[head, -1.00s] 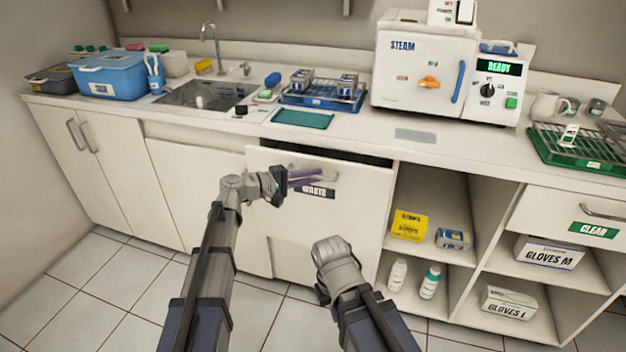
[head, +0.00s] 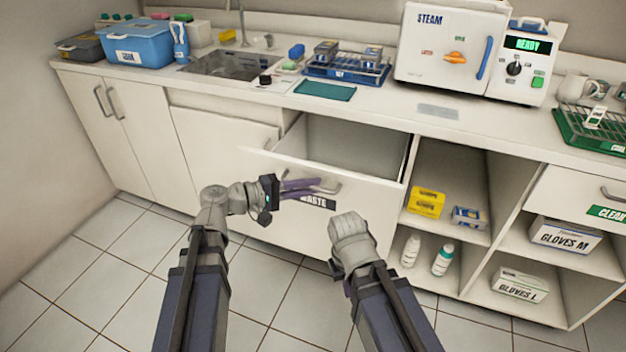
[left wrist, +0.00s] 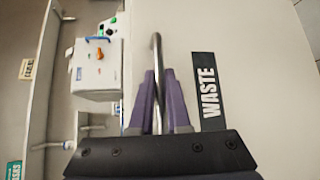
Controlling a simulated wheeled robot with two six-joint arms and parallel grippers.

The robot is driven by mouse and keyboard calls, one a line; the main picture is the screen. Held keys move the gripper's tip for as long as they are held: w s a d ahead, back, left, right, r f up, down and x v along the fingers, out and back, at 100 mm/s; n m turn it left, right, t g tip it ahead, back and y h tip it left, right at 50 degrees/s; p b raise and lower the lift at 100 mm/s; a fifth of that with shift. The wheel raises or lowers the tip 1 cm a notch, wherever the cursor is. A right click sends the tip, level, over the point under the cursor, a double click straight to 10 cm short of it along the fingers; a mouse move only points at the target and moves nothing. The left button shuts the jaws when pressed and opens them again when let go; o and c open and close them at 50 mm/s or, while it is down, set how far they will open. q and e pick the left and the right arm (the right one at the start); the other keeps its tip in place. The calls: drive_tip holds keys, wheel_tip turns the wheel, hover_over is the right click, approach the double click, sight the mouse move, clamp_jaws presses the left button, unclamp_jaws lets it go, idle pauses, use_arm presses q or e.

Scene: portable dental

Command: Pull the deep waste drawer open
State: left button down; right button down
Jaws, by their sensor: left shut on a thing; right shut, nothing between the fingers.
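The white waste drawer (head: 365,200) stands partly out from the counter, and its empty-looking inside shows behind the front. Its dark WASTE label (head: 318,202) also shows in the left wrist view (left wrist: 208,91). My left gripper (head: 318,187) is at the drawer front, shut on the metal drawer handle (left wrist: 156,60); in the left wrist view its purple fingers lie on both sides of the bar. My right gripper (head: 349,226) is low in front of the drawer, apart from it. Its fingers are hidden in the head view.
Open shelves (head: 448,190) with boxes and bottles are right of the drawer. A closed cabinet door (head: 225,150) is to its left. The worktop above holds a sink (head: 232,65), a green mat (head: 325,90) and a steam steriliser (head: 445,50). The tiled floor in front is clear.

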idle(0.3)
use_arm(q)
drive_tip(key=c, duration=1.2)
unclamp_jaws()
drive_tip(key=shift+o, duration=0.2)
drive_tip(key=p+v, duration=0.1)
drive_tip(key=v, duration=0.6)
drive_tip(key=shift+s+a, duration=0.25)
drive_tip(key=shift+a, duration=0.1)
drive_tip(key=shift+r, duration=0.1)
drive_tip(key=s+d+m+g+y+p, duration=0.65)
drive_tip(key=s+d+p, duration=0.2)
drive_tip(key=p, duration=0.55)
drive_tip(key=s+a+r+m+y+p, duration=0.2)
drive_tip(key=r+y+p, duration=0.4)
drive_tip(key=y+p, duration=0.3)
drive_tip(key=shift+s+a+r+m+g+y+p, duration=0.25)
drive_tip(key=shift+s+a+m+g+y+p, duration=0.15)
drive_tip(key=shift+s+m+p, duration=0.65)
